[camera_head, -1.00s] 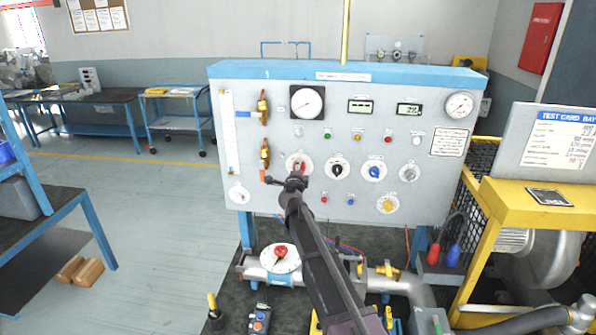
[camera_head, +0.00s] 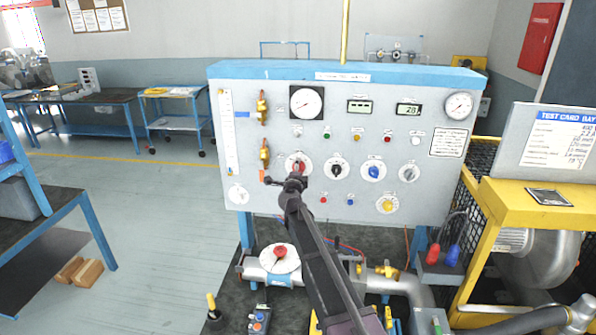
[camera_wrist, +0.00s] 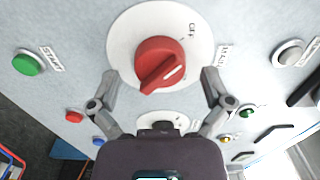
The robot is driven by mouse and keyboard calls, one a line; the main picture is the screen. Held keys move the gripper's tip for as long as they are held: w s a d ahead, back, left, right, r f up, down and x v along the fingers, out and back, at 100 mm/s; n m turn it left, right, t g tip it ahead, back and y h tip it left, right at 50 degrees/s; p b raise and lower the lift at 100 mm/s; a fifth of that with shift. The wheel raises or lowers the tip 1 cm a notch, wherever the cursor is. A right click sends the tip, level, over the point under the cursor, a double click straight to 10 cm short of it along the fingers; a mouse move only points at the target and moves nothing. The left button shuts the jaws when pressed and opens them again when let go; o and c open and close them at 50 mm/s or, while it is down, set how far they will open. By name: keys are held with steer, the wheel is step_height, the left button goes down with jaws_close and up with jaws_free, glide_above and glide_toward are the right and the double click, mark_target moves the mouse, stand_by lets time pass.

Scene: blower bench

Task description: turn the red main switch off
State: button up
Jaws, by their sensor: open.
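The red main switch (camera_wrist: 158,68) is a rotary knob on a round white plate (camera_wrist: 120,40) in the wrist view. Its ridge runs lower left to upper right, with a white mark at the right part. The word OFF shows on the plate, up and right of the knob. In the head view the red switch (camera_head: 299,166) is just above my gripper (camera_head: 287,182), which partly covers its plate. In the wrist view my gripper (camera_wrist: 160,83) is open, one finger on each side of the knob. Both fingers appear apart from the knob.
The grey panel (camera_head: 250,150) carries other knobs: black (camera_head: 337,169), blue (camera_head: 374,170), grey (camera_head: 409,172) and yellow (camera_head: 388,204). A green button (camera_wrist: 27,64) marked START is left of the switch. Brass valves (camera_head: 264,150) stick out left of it. Pipes and a blower are below.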

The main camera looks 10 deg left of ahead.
steer(key=s, duration=1.2)
steer(key=shift+a, duration=0.2)
steer(key=shift+d+n+y, duration=0.1)
steer(key=shift+n+y, duration=0.2)
steer(key=s+d+f+n+g+y+b, duration=0.3)
steer(key=s+d+f+n+g, duration=0.35)
steer(key=f+n, duration=0.25)
steer(key=s+d+f+n+g+y+b, duration=0.25)
steer(key=s+d+f+n+g, duration=0.25)
steer(key=s+f+n, duration=0.35)
steer(key=s+d+f+g+h, duration=0.2)
steer(key=s+d+f+g, duration=0.1)
steer(key=s+d, duration=0.4)
steer(key=s+d+f+g+h+b, duration=0.1)
steer(key=s+d+f+g+h, duration=0.2)
steer(key=s+d+f, duration=0.2)
steer(key=s+d, duration=0.1)
steer(key=d, duration=0.2)
steer(key=shift+s+d, duration=0.4)
